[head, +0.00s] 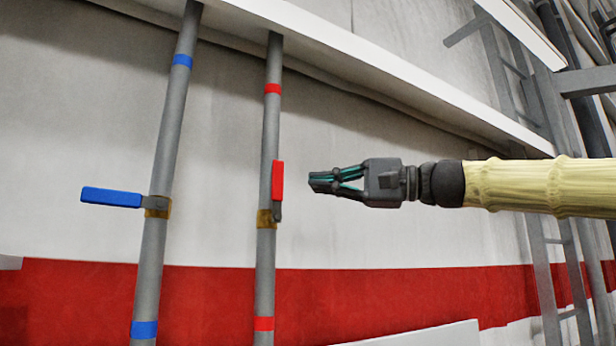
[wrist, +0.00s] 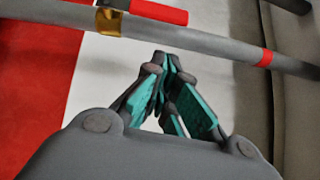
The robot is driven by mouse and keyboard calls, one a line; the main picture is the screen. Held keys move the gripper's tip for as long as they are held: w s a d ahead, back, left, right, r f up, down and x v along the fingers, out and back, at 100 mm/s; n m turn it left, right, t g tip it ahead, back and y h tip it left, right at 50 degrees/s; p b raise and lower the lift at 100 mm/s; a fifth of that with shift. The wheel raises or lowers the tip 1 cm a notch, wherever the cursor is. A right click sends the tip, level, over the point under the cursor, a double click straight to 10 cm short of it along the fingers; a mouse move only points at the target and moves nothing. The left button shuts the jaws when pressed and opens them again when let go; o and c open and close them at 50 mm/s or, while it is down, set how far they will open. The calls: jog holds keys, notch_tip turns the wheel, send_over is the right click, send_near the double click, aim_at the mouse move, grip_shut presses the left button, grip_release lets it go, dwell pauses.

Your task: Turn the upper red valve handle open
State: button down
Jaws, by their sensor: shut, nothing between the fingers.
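The red valve handle (head: 277,181) stands upright along a grey vertical pipe (head: 269,135), just above a brass-coloured valve body (head: 265,218). In the wrist view the red handle (wrist: 158,11) lies along the pipe at the top, beside the brass fitting (wrist: 109,21). My gripper (head: 312,183) is to the right of the handle, level with it, pointing left. Its fingers are shut and empty, with a gap to the handle in the head view. In the wrist view the shut fingertips (wrist: 165,60) are below the handle and pipe, apart from both.
A second pipe (head: 175,110) to the left carries a blue handle (head: 111,197) sticking out leftward. A white ledge (head: 400,75) slopes across above. A metal ladder (head: 545,130) stands at right. The wall between pipe and ladder is clear apart from my arm.

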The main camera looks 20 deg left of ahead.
jog(key=w+d+b, duration=0.1)
jog(key=d+b, duration=0.2)
jog(key=d, duration=0.7)
jog(key=shift+w+b, duration=0.2)
jog(key=shift+b, duration=0.2)
jog(key=shift+w+a, duration=0.1)
